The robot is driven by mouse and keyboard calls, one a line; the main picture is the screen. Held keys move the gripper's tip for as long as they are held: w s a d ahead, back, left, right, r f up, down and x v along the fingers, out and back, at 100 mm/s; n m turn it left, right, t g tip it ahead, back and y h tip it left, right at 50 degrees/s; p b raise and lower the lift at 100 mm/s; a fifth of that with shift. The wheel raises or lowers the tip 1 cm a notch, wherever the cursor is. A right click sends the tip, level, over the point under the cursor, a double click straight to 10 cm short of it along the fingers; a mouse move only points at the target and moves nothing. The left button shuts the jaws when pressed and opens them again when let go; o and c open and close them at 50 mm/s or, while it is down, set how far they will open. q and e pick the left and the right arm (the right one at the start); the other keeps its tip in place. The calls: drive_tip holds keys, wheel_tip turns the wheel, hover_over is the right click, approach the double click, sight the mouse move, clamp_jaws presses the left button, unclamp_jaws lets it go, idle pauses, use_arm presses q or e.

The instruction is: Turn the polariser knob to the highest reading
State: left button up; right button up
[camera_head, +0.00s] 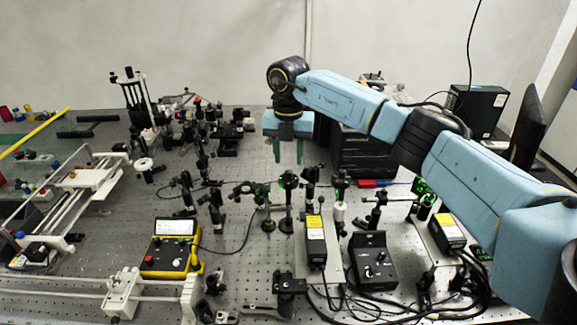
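A yellow-edged meter box (172,250) with a pale display (174,227) and red buttons stands at the front left; its reading is too small to make out. I cannot tell for certain which part is the polariser knob. My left gripper is not in view.
White rail frames (85,180) fill the left side. A black box with knobs (372,265) and a yellow-labelled box (315,240) stand at the front centre right, with loose cables. A dark cabinet (358,155) stands just right of my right gripper. Some perforated bench top (255,270) is bare.

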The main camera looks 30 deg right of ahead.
sight(289, 171)
wheel_tip(289, 171, up, 9)
drive_tip(key=shift+r+b, duration=0.2)
drive_tip(key=shift+b, duration=0.2)
drive_tip(key=shift+f, duration=0.1)
